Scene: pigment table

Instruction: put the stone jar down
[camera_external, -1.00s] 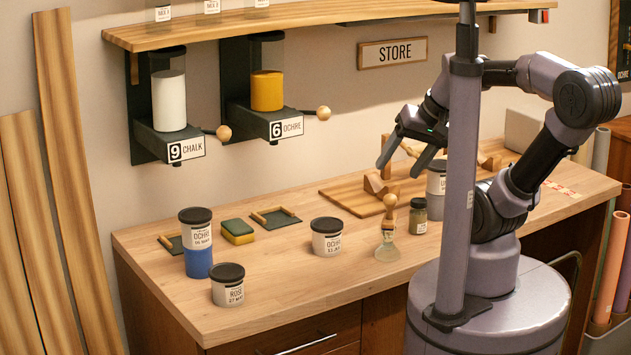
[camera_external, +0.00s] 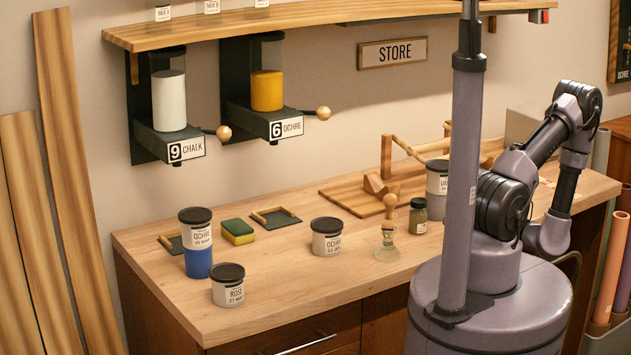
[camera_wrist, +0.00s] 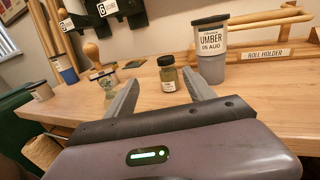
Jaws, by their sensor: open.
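My gripper (camera_wrist: 160,77) is open and empty in the wrist view. In the external view it is hidden behind my arm and column. A small glass jar (camera_external: 418,216) with a dark lid and olive contents stands upright on the table. In the wrist view this small jar (camera_wrist: 168,76) shows beyond my fingertips, apart from them. A grey jar labelled Umber (camera_wrist: 211,66) stands upright by the roll holder; in the external view my column partly hides the Umber jar (camera_external: 436,183). I can read no label saying stone, so which jar is the stone one is unclear.
An Ochre jar (camera_external: 326,241), a Rose jar (camera_external: 228,291), a taller Ochre jar with a blue lower part (camera_external: 197,262) and a wooden-handled glass tool (camera_external: 388,240) stand on the table (camera_external: 290,290). A sponge (camera_external: 237,232) lies farther back. The wooden roll holder (camera_external: 345,203) stands at the back.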

